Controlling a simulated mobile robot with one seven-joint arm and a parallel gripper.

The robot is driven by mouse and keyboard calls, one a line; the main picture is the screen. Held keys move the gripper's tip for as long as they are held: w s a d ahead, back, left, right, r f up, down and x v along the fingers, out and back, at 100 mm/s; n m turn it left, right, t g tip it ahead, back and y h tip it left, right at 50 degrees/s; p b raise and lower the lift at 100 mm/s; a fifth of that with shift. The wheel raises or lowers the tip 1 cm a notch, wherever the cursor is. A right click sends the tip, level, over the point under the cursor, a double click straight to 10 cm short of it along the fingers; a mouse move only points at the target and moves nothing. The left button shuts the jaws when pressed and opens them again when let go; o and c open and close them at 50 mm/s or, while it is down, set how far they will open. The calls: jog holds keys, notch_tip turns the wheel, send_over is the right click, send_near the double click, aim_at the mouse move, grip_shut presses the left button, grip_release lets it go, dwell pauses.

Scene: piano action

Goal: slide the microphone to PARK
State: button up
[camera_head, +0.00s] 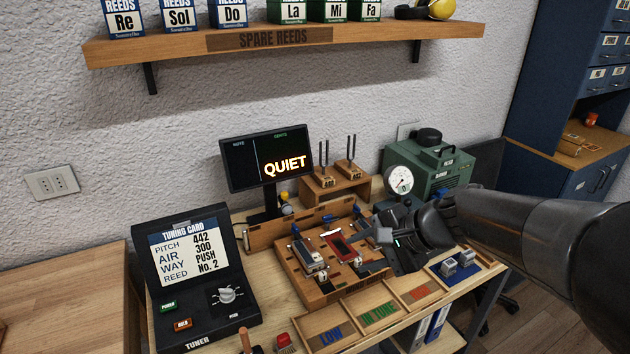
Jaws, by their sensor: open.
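A small upright piece with a yellow lower part and a pale top (285,202) stands at the left end of the wooden rail (304,224), below the screen. It may be the microphone, but it is too small to be sure. I cannot read a PARK mark in this view. My gripper (388,252) is open over the right side of the wooden reed bench (312,292), to the right of the small piece and apart from it. My gripper and arm hide the right end of the rail.
A screen reading QUIET (266,157) and tuning forks on a wooden block (334,184) stand behind the rail. A green blower with a gauge (440,160) is behind my arm. The tuner (195,280) stands at left. Labelled trays (372,322) line the front.

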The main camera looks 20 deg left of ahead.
jog(key=w+a+f+m+y, duration=0.3)
jog(key=w+a+m+y, duration=0.25)
jog(key=w+a, duration=0.55)
jog(key=m+t+y, duration=0.2)
jog(key=m+t, duration=0.3)
jog(key=m, duration=0.6)
send_near(287, 196)
jog(key=x, duration=1.1)
jog(key=shift+w+a, duration=0.1)
jog(key=shift+c, duration=0.5)
grip_shut()
